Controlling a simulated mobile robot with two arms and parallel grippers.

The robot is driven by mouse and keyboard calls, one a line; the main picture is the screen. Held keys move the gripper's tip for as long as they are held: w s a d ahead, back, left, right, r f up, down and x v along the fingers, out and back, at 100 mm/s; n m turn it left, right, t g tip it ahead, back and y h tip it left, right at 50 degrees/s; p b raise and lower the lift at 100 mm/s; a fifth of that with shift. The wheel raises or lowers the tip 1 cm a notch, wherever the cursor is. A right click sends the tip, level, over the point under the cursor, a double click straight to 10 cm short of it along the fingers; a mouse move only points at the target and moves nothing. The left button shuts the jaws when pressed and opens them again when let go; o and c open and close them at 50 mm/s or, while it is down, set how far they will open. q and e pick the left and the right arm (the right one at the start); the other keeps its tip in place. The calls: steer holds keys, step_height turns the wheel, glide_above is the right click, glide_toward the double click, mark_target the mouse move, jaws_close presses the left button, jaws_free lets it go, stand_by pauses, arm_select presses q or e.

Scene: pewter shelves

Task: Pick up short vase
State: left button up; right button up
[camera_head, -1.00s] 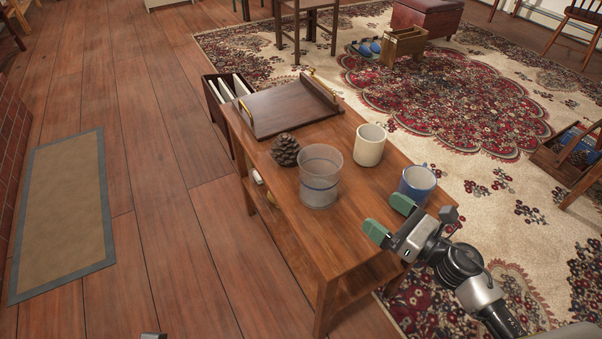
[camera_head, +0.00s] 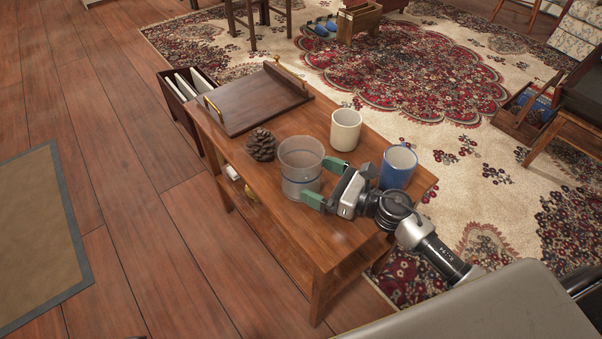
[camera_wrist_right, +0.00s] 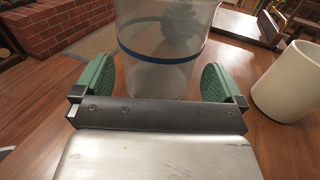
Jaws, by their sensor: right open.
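The short vase looks to be the clear glass vessel (camera_head: 301,162) with a blue band, upright on the wooden table (camera_head: 262,210). It also shows in the right wrist view (camera_wrist_right: 165,50), straight ahead. My right gripper (camera_head: 322,183) is open at its near right side, with green fingers. In the right wrist view the fingers (camera_wrist_right: 160,85) stand to either side of the glass's near part; whether they touch it I cannot tell. My left gripper is not in view.
A cream cup (camera_head: 345,130) stands behind the glass, and a blue mug (camera_head: 397,167) stands right beside my right gripper. A pine cone (camera_head: 261,145) is left of the glass. A wooden tray (camera_head: 258,103) lies at the table's far end. The near table end is clear.

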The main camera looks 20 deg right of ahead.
mark_target(305, 172)
steer(key=x, duration=0.4)
steer(key=shift+a, duration=0.1)
steer(key=shift+w, duration=0.1)
steer(key=c, duration=0.8)
steer(key=shift+r, duration=0.1)
